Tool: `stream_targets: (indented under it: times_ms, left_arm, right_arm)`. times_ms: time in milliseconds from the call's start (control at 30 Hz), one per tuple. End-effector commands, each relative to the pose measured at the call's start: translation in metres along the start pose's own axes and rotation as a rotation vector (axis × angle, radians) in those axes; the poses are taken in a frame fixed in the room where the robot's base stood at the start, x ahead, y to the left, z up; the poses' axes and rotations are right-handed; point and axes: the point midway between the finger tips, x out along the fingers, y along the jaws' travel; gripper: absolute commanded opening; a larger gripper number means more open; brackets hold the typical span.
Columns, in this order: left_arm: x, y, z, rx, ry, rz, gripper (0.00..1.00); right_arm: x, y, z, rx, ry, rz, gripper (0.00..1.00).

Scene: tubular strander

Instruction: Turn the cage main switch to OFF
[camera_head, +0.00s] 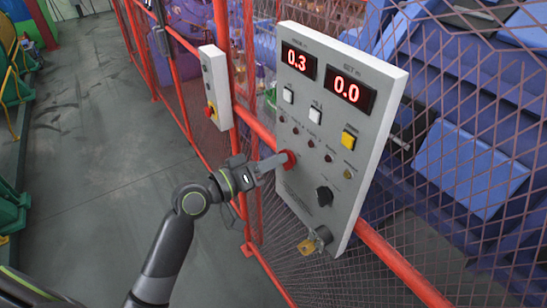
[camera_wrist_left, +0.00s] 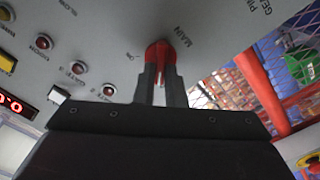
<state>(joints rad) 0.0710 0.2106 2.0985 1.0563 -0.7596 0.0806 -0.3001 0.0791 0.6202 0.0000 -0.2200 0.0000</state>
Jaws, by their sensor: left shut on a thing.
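The main switch is a red rotary knob (camera_head: 290,158) on the lower left edge of a light grey control panel (camera_head: 376,130). It also shows in the left wrist view (camera_wrist_left: 165,52), next to the printed word MAIN. My left gripper (camera_head: 279,161) reaches it from the left, and its two fingers (camera_wrist_left: 160,80) are shut on the knob, one on each side. The fingers partly cover the knob, and I cannot tell which position it points to. My right gripper is not in view.
The panel has red displays reading 0.3 and 0.0, a yellow button (camera_head: 348,139), a black knob (camera_head: 324,195) and a key switch (camera_head: 319,238). A smaller box (camera_head: 216,87) stands left. Red rails and mesh fence (camera_head: 390,262) back the panel. The floor (camera_head: 90,130) at left is clear.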

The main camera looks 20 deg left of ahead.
Motion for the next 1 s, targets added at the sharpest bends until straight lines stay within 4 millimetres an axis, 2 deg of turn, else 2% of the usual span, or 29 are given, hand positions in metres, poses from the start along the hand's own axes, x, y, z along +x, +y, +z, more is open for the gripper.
stream_targets:
  times_ms: [300,700,733,900,1000]
  left_arm:
    - [0.0000,-0.0007,-0.0001,-0.072,0.000,-0.001,0.00]
    - [0.0000,-0.0009,0.0002,-0.079,0.001,0.000,0.00]
    - [0.0000,-0.0009,0.0002,-0.079,0.001,0.000,0.11]
    - [0.0000,-0.0009,0.0002,-0.078,0.000,0.000,0.32]
    - [0.0000,-0.0009,0.0001,-0.077,0.000,0.000,0.32]
  right_arm:
    - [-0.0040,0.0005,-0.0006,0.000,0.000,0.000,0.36]
    - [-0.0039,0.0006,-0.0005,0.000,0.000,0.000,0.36]
    - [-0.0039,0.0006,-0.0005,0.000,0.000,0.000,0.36]
    - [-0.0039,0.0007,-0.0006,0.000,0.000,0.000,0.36]
    - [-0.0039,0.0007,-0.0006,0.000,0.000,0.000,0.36]
